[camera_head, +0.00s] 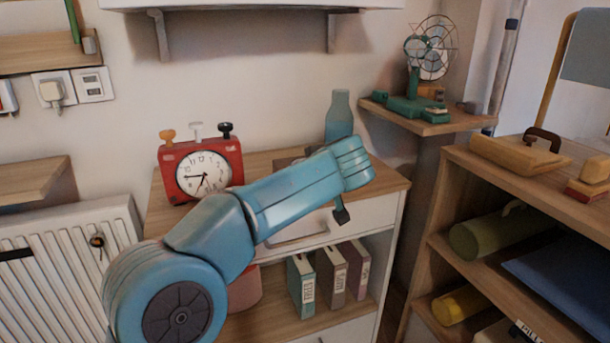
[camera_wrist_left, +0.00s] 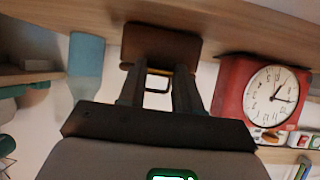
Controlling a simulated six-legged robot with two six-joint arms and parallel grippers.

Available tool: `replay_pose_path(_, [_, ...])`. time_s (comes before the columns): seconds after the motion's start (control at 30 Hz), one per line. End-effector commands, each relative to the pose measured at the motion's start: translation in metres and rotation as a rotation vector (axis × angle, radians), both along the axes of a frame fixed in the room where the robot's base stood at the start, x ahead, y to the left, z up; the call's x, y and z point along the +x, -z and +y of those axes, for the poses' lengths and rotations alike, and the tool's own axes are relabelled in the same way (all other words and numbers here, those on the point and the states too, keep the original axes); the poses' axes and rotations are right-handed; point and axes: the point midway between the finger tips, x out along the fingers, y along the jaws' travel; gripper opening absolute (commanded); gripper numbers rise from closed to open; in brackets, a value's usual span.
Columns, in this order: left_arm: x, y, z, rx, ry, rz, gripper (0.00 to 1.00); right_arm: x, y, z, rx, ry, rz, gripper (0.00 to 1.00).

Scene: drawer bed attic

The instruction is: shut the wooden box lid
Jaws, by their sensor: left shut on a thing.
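The wooden box (camera_wrist_left: 160,43) shows in the left wrist view, which is upside down, as a dark brown piece on the cabinet top between the blue bottle and the red clock. A thin dark loop stands out from it, between the fingers of my left gripper (camera_wrist_left: 158,88). The gripper is shut on this part of the box; the exact contact is unclear. In the head view my blue left arm hides the gripper and most of the box; a brown-grey edge (camera_head: 288,163) shows behind it. Whether the lid is raised I cannot tell. My right gripper is not in view.
The red clock (camera_head: 201,171) stands left of the box and the blue bottle (camera_head: 339,116) right of it. A green fan (camera_head: 413,85) stands on a corner shelf. Several binders (camera_head: 330,270) are below. A wooden shelf unit (camera_head: 455,165) is at right.

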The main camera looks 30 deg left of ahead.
Motion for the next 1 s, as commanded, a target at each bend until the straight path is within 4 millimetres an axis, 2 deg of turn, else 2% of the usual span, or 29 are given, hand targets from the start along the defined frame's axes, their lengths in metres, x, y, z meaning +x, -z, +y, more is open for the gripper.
replay_pose_path(0.03, [0.0, 0.011, -0.001, -0.006, -0.001, 0.021, 0.0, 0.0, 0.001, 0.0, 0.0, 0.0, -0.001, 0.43])
replay_pose_path(0.33, [-0.001, 0.011, -0.001, -0.006, -0.001, 0.022, 0.0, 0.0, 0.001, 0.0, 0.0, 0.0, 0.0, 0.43])
replay_pose_path(0.37, [-0.002, 0.011, -0.001, -0.006, -0.001, 0.022, 0.4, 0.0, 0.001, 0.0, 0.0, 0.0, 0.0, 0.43])
replay_pose_path(0.4, [-0.002, 0.011, -0.001, -0.005, -0.001, 0.021, 0.53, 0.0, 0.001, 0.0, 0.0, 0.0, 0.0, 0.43])
replay_pose_path(0.43, [-0.002, 0.01, -0.001, -0.006, -0.001, 0.02, 0.6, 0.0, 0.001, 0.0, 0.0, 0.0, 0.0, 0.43])
replay_pose_path(0.77, [-0.006, 0.003, -0.004, -0.005, 0.002, 0.011, 0.6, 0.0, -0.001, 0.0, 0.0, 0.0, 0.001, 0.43])
replay_pose_path(0.87, [-0.013, -0.005, -0.012, -0.004, 0.003, 0.009, 0.6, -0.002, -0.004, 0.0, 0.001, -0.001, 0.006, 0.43])
replay_pose_path(1.0, [-0.032, -0.023, -0.033, -0.005, 0.005, 0.008, 0.6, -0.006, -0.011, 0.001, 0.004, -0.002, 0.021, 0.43])
